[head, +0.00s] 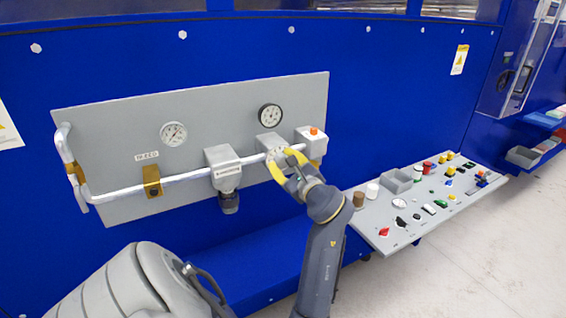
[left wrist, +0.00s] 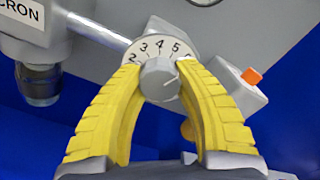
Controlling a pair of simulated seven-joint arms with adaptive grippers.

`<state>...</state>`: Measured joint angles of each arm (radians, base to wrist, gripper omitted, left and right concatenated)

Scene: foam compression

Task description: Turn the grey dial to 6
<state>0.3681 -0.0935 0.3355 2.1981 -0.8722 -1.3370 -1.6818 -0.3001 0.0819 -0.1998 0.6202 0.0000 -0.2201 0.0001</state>
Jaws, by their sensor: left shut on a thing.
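The grey dial (left wrist: 160,80) is a round knob in front of a white disc (left wrist: 146,46) with black numbers. In the head view my left gripper (head: 283,160) is at the panel's right part and largely hides the dial. My right gripper is not in view.
The grey panel (head: 100,120) carries two gauges (head: 174,133), a white rail (head: 120,192) and a box with an orange button (head: 314,131). In the wrist view the orange button (left wrist: 251,76) is close right of the fingers. A control desk (head: 400,235) with several coloured parts stands right.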

